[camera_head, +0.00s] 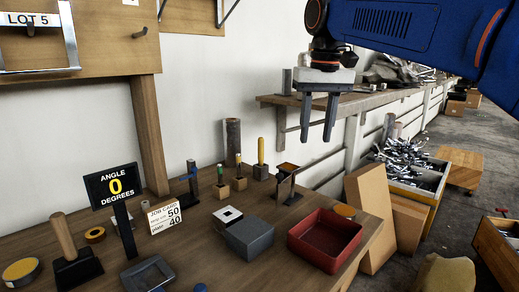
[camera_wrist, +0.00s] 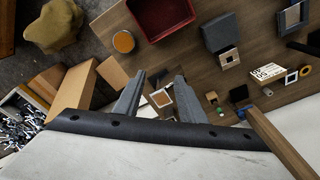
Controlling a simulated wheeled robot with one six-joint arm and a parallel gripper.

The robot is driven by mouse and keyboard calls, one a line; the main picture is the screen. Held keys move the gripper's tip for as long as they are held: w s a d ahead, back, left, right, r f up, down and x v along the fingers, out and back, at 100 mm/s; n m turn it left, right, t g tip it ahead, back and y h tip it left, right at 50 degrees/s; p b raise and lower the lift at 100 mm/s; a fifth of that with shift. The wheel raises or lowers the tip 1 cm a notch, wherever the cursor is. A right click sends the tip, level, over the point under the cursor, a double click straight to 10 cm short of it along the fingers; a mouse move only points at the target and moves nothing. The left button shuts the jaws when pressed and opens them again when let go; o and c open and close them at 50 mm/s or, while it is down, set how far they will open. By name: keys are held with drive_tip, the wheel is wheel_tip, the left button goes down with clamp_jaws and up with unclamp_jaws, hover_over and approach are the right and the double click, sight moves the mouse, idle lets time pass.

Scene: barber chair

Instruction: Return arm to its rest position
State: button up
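My gripper (camera_head: 318,116) hangs from my blue arm at the upper right of the head view, fingers pointing down. Its two grey fingers are apart with nothing between them. It is in the air above and behind the wooden workbench (camera_head: 190,262), in front of the wall shelf. In the wrist view my gripper (camera_wrist: 160,88) shows its two fingers spread and empty, with the bench beyond them. A small square-topped stand (camera_head: 287,175) on the bench is below the gripper in the head view. Most of my arm is out of view.
The bench holds a red tray (camera_head: 325,238), a grey box (camera_head: 248,237), an angle sign (camera_head: 115,188) reading 0 degrees, a job card (camera_head: 164,217) and several small tools. A wall shelf (camera_head: 350,103) is behind. Cardboard boxes (camera_head: 370,215) and a metal-filled crate (camera_head: 411,168) stand right.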

drive_tip(key=s+d+f+t, duration=0.1)
drive_tip(key=s+d+f, duration=0.4)
drive_tip(key=s+f, duration=0.3)
drive_tip(key=s+d+f+m+t, duration=0.1)
drive_tip(key=s+d+f, duration=0.4)
drive_tip(key=f, duration=0.7)
drive_tip(key=s+d+f+t, duration=0.1)
drive_tip(key=s+d+f, duration=0.3)
drive_tip(key=s+f, duration=0.6)
drive_tip(key=shift+s+d+f+m+t, duration=0.3)
drive_tip(key=shift+s+d+f, duration=0.1)
drive_tip(key=shift+f, duration=0.1)
